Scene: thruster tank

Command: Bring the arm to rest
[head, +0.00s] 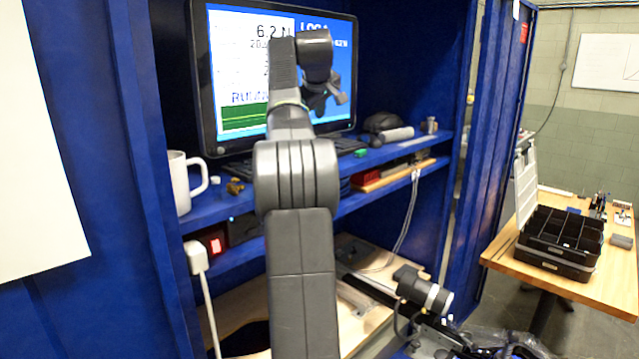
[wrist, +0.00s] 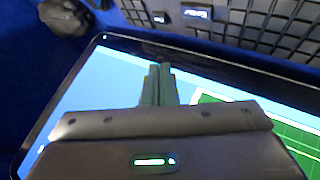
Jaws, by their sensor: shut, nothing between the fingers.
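My arm rises through the middle of the head view and bends over in front of the monitor (head: 228,85). My gripper (head: 338,97) is at its end, small and dark, in front of the right part of the screen. In the wrist view my gripper (wrist: 159,80) has its two fingers together with nothing between them. The lit screen of the monitor (wrist: 95,85) lies behind the fingers in that view. How far the fingertips are from the screen I cannot tell.
A blue cabinet (head: 128,120) surrounds the monitor. A white mug (head: 182,183) stands on its shelf at left. A keyboard (wrist: 235,22) and a dark mouse (wrist: 62,15) are near the gripper. A wooden table (head: 612,287) with a black divided tray (head: 560,262) stands at right.

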